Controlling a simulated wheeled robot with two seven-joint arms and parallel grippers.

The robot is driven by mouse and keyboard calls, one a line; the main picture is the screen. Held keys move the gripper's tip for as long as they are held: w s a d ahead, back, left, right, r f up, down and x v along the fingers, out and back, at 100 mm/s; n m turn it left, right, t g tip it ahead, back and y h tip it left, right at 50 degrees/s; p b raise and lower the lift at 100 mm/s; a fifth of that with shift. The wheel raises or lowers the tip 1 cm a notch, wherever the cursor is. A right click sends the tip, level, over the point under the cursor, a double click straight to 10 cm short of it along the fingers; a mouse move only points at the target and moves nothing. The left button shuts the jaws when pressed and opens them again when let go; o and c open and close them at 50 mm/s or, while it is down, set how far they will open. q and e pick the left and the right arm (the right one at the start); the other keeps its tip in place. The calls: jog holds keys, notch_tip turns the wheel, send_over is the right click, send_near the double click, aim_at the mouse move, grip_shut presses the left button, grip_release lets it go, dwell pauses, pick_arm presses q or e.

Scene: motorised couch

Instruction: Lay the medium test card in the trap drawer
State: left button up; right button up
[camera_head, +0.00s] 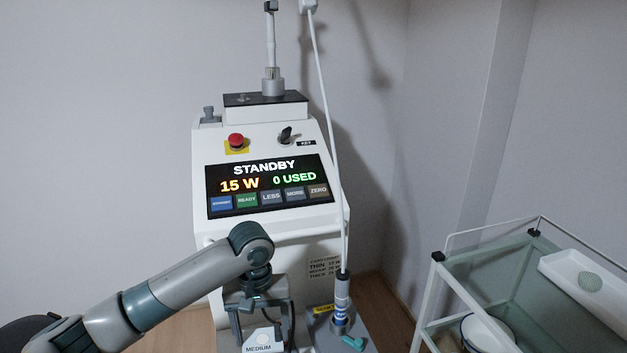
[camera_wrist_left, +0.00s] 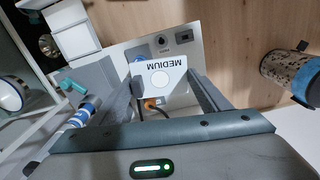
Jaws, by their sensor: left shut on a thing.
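The medium test card (camera_head: 258,341) is a pale plate marked MEDIUM with a light round spot. It also shows in the left wrist view (camera_wrist_left: 160,78), between the fingertips. My left gripper (camera_head: 264,328) is shut on the card and holds it in front of the white laser cabinet (camera_head: 275,238). The wrist view shows the gripper (camera_wrist_left: 166,84) with a finger at each side of the card. I cannot make out the trap drawer for certain; the arm and gripper hide part of the cabinet's lower front. My right gripper is not in view.
The cabinet's screen (camera_head: 265,186) reads STANDBY, 15 W, 0 USED. A white-and-blue handpiece (camera_head: 341,300) stands at the cabinet's right, its pale cable running up. A glass-shelved trolley (camera_head: 437,300) with a white tray (camera_head: 590,282) stands at right. A speckled cylinder (camera_wrist_left: 290,72) shows at the wrist view's right.

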pick_arm(q)
jog(key=s+a+r+m+p, duration=0.1)
jog(key=s+a+r, duration=0.3)
jog(key=s, duration=0.3)
jog(key=s+a+r+p, duration=0.1)
jog(key=s+a+r, duration=0.3)
jog(key=s+r, duration=0.2)
jog(key=shift+s+a+r+m+p, duration=0.15)
jog(key=shift+s+a+m+p, duration=0.25)
jog(key=shift+s, duration=0.75)
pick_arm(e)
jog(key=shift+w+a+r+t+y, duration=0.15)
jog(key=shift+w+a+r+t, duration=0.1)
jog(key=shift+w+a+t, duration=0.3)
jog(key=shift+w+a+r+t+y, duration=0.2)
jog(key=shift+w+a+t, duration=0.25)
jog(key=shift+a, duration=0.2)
